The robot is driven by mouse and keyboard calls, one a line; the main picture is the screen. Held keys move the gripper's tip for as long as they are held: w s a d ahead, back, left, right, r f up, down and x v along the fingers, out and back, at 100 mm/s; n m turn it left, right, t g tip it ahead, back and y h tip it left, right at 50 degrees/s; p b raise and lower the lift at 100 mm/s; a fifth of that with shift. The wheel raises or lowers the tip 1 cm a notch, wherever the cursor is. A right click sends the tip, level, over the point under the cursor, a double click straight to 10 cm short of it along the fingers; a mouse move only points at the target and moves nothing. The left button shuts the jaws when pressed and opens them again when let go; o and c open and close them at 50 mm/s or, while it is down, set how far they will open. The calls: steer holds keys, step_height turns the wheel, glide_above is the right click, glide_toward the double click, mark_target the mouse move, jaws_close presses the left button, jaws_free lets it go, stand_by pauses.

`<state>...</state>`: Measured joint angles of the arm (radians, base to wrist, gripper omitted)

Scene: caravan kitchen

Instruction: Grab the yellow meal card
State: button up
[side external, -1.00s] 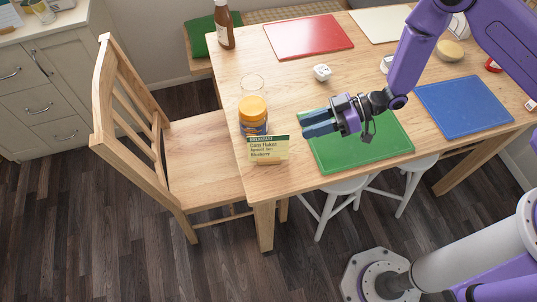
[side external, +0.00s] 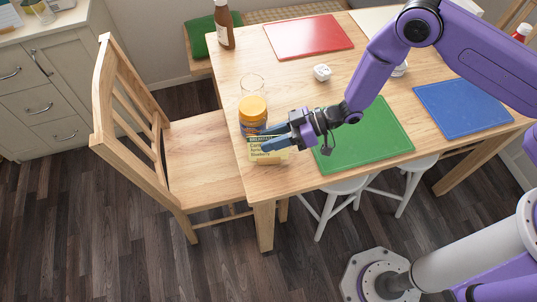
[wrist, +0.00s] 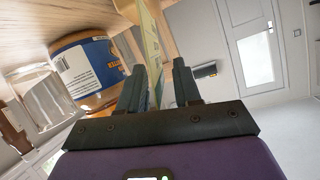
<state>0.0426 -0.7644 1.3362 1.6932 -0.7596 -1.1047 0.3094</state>
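The yellow meal card (side external: 260,155), with a dark green top band, stands upright near the table's left front corner. My gripper (side external: 276,138) is at the card, its fingers covering part of the card's upper text. In the wrist view the card (wrist: 154,38) shows nearly edge-on, reaching into the gap between the two fingertips of my gripper (wrist: 160,80). The fingers are apart, with space visible between them. I cannot tell whether either finger touches the card.
A jar with a yellow lid (side external: 252,108) stands right behind the card, close to my fingers. A clear glass (side external: 252,84) is behind the jar. A green mat (side external: 368,142) lies to the right. A wooden chair (side external: 190,150) stands at the table's left side.

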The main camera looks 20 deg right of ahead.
steer(key=shift+c, duration=0.3)
jaws_close()
